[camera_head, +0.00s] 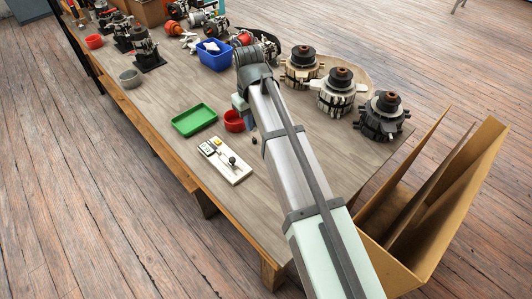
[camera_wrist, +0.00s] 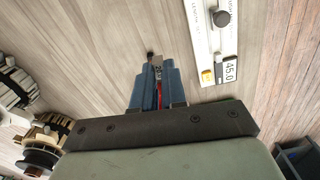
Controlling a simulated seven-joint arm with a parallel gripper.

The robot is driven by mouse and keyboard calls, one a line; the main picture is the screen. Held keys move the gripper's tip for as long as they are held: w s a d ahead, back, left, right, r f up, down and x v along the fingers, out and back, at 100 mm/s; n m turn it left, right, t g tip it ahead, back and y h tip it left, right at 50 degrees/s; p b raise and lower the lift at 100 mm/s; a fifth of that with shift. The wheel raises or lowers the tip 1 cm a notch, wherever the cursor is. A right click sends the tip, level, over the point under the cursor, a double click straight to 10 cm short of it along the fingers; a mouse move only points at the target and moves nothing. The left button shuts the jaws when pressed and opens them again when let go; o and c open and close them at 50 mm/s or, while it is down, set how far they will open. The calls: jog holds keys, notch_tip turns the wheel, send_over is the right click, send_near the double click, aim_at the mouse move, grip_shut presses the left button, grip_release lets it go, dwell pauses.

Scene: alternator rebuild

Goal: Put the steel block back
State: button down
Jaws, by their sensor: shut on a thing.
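My gripper (camera_wrist: 158,72) shows in the wrist view with its blue fingers shut on a small grey metal piece, which I take to be the steel block (camera_wrist: 157,69). Only a little of the block shows between the fingertips. In the head view my arm hides the fingers and the block. A white board (camera_wrist: 203,32) with a black knob (camera_wrist: 221,18), a yellow piece (camera_wrist: 207,76) and a label reading 45.0 (camera_wrist: 231,69) lies to the right of the fingers in the wrist view. The board also shows in the head view (camera_head: 237,174), left of my arm.
A green tray (camera_head: 194,120) and a red bowl (camera_head: 234,121) stand near the board. A blue bin (camera_head: 214,56) is behind them. Several alternators, one at the right (camera_head: 381,116), stand beyond my arm. An open cardboard box (camera_head: 430,225) is off the table's right end.

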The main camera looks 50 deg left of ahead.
jog(key=w+d, duration=0.3)
jog(key=d, duration=0.1)
jog(key=shift+n, duration=0.8)
jog(key=shift+f, duration=5.4)
jog(key=shift+f, duration=0.15)
jog(key=c, duration=1.2)
grip_release()
notch_tip(320, 180, up, 12)
jog(key=shift+r, duration=0.2)
